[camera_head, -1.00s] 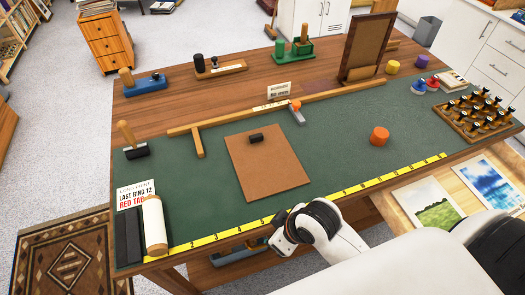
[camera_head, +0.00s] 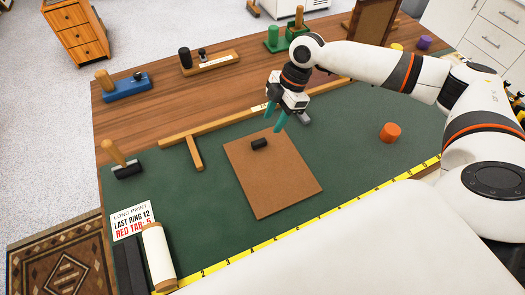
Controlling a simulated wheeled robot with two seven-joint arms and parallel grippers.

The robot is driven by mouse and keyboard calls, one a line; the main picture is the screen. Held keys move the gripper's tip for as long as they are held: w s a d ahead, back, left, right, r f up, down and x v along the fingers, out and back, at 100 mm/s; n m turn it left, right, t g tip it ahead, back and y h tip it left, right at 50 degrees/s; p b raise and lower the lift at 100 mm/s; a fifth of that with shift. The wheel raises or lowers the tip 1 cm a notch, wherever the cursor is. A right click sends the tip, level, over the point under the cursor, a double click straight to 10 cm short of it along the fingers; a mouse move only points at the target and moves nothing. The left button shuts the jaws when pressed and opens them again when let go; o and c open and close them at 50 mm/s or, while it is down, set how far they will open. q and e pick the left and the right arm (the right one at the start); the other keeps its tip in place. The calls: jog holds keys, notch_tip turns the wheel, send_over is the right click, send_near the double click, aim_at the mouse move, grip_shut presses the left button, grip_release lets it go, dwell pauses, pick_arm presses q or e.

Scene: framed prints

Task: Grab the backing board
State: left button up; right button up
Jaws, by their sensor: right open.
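The backing board (camera_head: 272,185) is a flat brown rectangle lying tilted on the green mat (camera_head: 205,215). A small black cylinder-like knob (camera_head: 259,143) sits on its upper part. My right gripper (camera_head: 276,121) has teal fingers and is open, pointing down above the board's upper edge, just to the right of the knob. The fingers look apart from the knob; their exact height above the board is hard to tell. My left gripper is not in view.
A wooden T-shaped rail (camera_head: 195,153) lies behind the board. An orange cylinder (camera_head: 390,132) stands to the right. A yellow ruler strip (camera_head: 330,215) runs along the front edge. A white roll (camera_head: 158,255) and a printed card (camera_head: 132,221) are at the left front.

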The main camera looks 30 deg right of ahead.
jog(key=d+r, duration=0.1)
jog(key=d, duration=0.1)
jog(key=p, duration=0.2)
send_near(259, 141)
jog(key=f, duration=0.2)
jog(key=shift+s+a+f, duration=0.2)
jog(key=shift+s+f, duration=0.1)
jog(key=shift+f, duration=0.1)
jog(key=x, duration=0.1)
jog(key=p+x, duration=0.1)
jog(key=x, duration=0.1)
jog(key=p+x, duration=0.1)
jog(key=x, duration=0.1)
jog(key=shift+w+a+f, duration=0.15)
jog(key=shift+w+a, duration=0.1)
jog(key=shift+a, duration=0.15)
jog(key=shift+f, duration=0.3)
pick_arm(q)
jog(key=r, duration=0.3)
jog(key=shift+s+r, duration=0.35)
pick_arm(e)
grip_shut()
